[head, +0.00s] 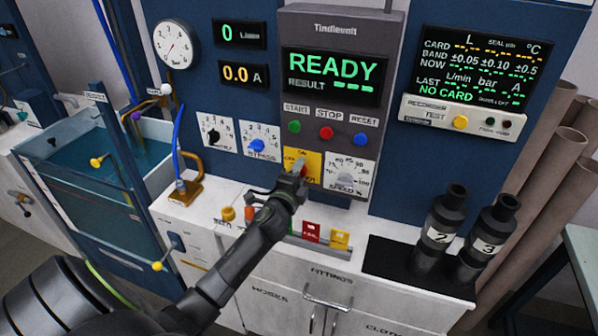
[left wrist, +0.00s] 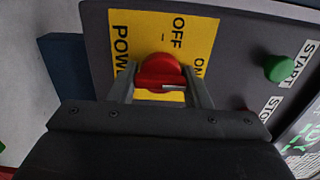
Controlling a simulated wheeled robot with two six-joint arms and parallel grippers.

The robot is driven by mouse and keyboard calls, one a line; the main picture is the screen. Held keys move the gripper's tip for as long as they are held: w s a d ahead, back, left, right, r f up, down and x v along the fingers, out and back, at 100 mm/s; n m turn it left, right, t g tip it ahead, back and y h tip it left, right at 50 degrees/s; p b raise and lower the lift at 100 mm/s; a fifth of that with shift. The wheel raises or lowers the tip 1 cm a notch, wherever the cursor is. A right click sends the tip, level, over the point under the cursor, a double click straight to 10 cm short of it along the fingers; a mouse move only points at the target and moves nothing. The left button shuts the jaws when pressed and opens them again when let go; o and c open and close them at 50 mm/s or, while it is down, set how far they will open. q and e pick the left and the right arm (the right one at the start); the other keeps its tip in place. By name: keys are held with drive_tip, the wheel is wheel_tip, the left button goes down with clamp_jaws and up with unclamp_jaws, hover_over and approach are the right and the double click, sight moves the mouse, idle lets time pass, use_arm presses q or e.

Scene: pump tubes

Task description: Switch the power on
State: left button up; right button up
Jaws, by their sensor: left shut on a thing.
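The power switch is a red knob (head: 300,168) on a yellow plate (head: 314,160) low on the grey console, left of the speed dial. In the left wrist view the knob (left wrist: 158,72) sits between my fingers, and the yellow plate (left wrist: 205,35) shows POWER, OFF and part of ON. The knob's white mark lies level in that turned picture and points right, toward the ON side. My left gripper (head: 294,184) is shut on the knob, with one finger on each side (left wrist: 160,92). The console display (head: 332,72) is lit and reads READY. My right gripper is not in view.
Start, stop and reset buttons (head: 326,132) sit just above the switch, with the speed dial (head: 345,177) close on its right. Black cylinders (head: 440,225) stand on a dark mat at right. A water tank (head: 90,165) is at left. Red and yellow cards (head: 312,232) stand below the console.

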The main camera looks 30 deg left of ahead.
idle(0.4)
use_arm(q)
drive_tip(key=o, duration=1)
drive_tip(key=b+v, duration=0.2)
drive_tip(key=v, duration=1.5)
drive_tip(key=shift+s+d, duration=0.15)
